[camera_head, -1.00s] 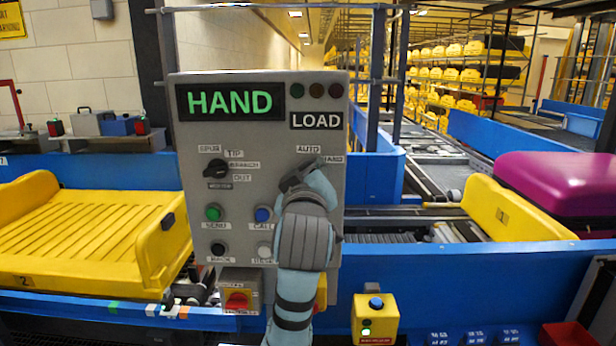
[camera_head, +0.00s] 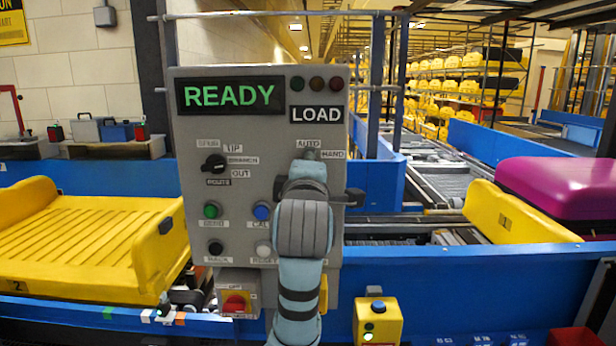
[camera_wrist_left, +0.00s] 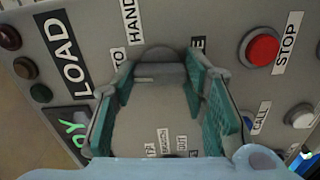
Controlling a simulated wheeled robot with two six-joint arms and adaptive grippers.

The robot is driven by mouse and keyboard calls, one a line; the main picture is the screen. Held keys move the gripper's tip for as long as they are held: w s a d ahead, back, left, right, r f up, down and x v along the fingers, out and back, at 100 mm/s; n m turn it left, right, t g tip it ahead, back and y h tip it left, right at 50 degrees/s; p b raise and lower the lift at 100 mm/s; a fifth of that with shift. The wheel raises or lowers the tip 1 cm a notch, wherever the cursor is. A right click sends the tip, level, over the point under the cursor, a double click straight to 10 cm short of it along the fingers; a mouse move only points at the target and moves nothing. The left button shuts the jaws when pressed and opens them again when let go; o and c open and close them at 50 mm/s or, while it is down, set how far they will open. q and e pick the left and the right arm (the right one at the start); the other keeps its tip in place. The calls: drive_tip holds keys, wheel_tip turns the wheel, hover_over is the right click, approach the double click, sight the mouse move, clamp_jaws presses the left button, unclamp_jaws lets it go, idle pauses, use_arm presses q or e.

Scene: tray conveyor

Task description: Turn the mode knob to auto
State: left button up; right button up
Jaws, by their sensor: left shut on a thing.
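The grey control panel (camera_head: 262,125) faces me, and its display (camera_head: 229,95) reads READY in green. The mode knob, by the AUTO label (camera_head: 308,144) and HAND label (camera_head: 333,154), is hidden behind my left gripper (camera_head: 307,172) in the head view. In the left wrist view a round grey knob (camera_wrist_left: 160,65) with a pale mark sits between the fingertips. The left gripper (camera_wrist_left: 161,82) is shut on it, a finger on each side. The exact direction of the knob's pointer is hard to tell. My right gripper is not in view.
The panel also carries a black route knob (camera_head: 213,164), a green button (camera_head: 211,210), a blue button (camera_head: 262,211) and a red stop button (camera_wrist_left: 262,48). A red rotary switch (camera_head: 235,303) sits below. Yellow trays (camera_head: 80,240) stand on the conveyor to either side.

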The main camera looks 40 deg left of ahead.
use_arm(q)
drive_tip(key=shift+n, duration=0.6)
drive_tip(key=o, duration=1.2)
drive_tip(key=shift+w, duration=0.1)
drive_tip(key=shift+c, duration=0.2)
drive_tip(key=v, duration=0.7)
drive_tip(key=shift+s+d, duration=0.25)
drive_tip(key=shift+d, duration=0.05)
drive_tip(key=shift+w+a, duration=0.1)
drive_tip(key=shift+a, duration=0.1)
